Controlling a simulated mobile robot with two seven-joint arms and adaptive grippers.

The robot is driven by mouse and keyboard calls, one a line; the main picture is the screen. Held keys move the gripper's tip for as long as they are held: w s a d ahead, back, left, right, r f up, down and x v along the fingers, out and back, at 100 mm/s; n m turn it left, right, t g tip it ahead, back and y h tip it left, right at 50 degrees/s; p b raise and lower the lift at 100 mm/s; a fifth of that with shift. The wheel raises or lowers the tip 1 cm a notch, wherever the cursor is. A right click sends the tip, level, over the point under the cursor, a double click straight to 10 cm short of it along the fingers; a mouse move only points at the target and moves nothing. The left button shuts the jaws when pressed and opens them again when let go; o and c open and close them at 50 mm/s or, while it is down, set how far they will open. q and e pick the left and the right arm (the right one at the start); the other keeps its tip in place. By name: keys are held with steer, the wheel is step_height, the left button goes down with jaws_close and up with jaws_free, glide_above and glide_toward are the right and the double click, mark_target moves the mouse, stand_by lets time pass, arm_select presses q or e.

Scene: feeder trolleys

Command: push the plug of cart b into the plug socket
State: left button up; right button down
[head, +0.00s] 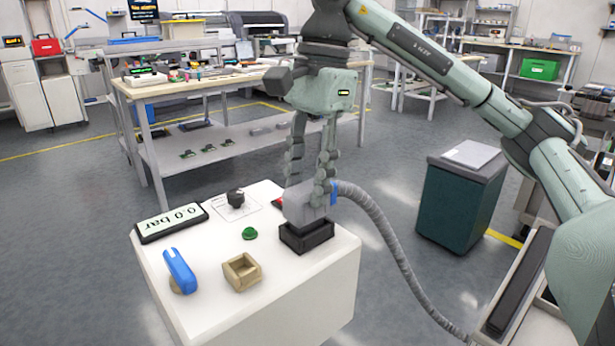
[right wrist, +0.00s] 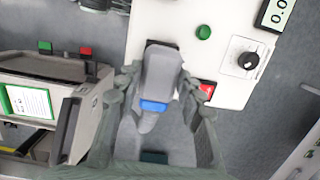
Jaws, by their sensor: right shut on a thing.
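The grey plug (head: 300,207) with a blue band and a ribbed grey hose (head: 378,222) is held in my right gripper (head: 312,188), whose fingers are closed around it. The plug stands roughly upright directly over the black plug socket (head: 306,237) on the white console. Its lower end is at the socket's rim; I cannot tell how deep it sits. In the right wrist view, the plug (right wrist: 160,75) lies between my fingers and hides most of the socket. The hose runs down to a cart (head: 535,325) at lower right. My left gripper is not in view.
The white console top (head: 215,250) carries a pressure display (head: 170,222) reading 0.0 bar, a black knob (head: 235,198), a green button (head: 250,233), a blue lever (head: 180,271) and a tan holder (head: 242,272). A dark green bin (head: 458,205) stands to the right. A workbench (head: 190,90) stands behind.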

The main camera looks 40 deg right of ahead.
steer(key=shift+f, duration=0.25)
steer(key=c, duration=0.9)
jaws_free()
step_height(320, 180, up, 12)
steer(key=d, duration=0.1)
steer(key=shift+d, duration=0.4)
